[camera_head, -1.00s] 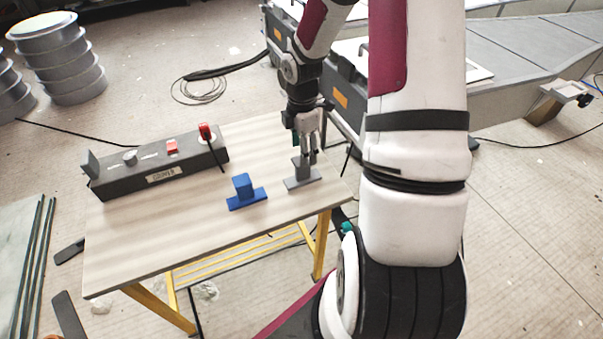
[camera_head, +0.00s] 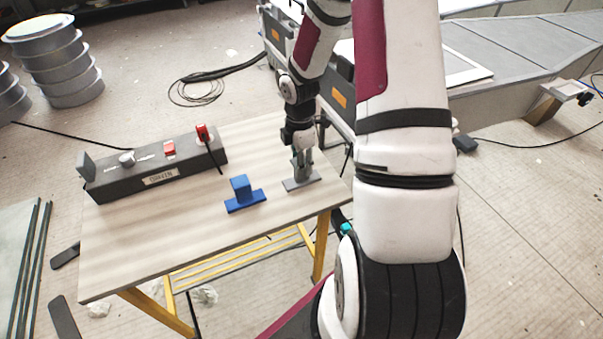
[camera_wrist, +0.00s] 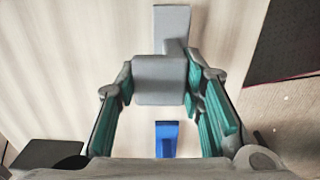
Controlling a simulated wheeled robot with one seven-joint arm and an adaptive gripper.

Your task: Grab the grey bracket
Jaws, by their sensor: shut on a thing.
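The grey bracket (camera_head: 300,185) has a flat base plate and an upright block, and it stands on the light wooden table near its right edge. My gripper (camera_head: 302,165) reaches down over it from above. In the wrist view the bracket's block (camera_wrist: 160,82) lies between the teal-padded fingers of my gripper (camera_wrist: 160,72), which are shut on it. Part of the base plate (camera_wrist: 172,25) shows beyond the block. In the head view the fingers partly hide the block. The base looks to be resting on the table top.
A blue bracket (camera_head: 244,194) stands to the left on the table (camera_head: 180,235); it also shows in the wrist view (camera_wrist: 167,138). A dark control box (camera_head: 157,170) with red switches lies along the back left. The front of the table top is clear.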

